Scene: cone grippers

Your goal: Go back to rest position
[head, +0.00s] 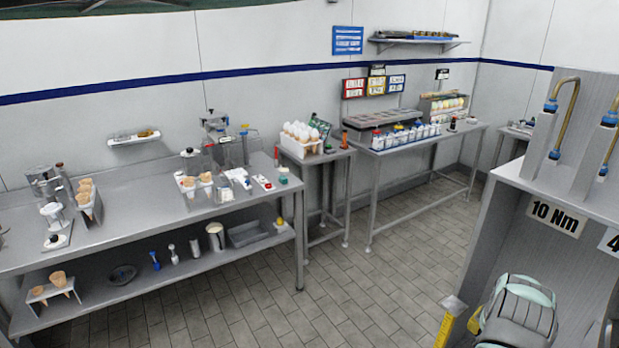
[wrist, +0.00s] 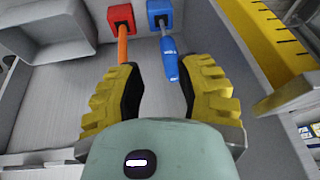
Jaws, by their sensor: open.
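My gripper (wrist: 160,78) is open in the wrist view, with its two ribbed yellow fingers spread apart and nothing held between them. Beyond the fingers are a red holder (wrist: 121,17) with an orange-handled tool (wrist: 121,45) and a blue holder (wrist: 159,13) with a blue-handled tool (wrist: 169,62).
A yellow ruled strip (wrist: 272,42) is close right of my gripper. A grey bin (wrist: 50,25) is on the left. The grey cabinet (head: 510,180) with the "10 Nm" label stands close by. A long workbench (head: 130,225) lines the left wall. The tiled floor (head: 370,290) between is clear.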

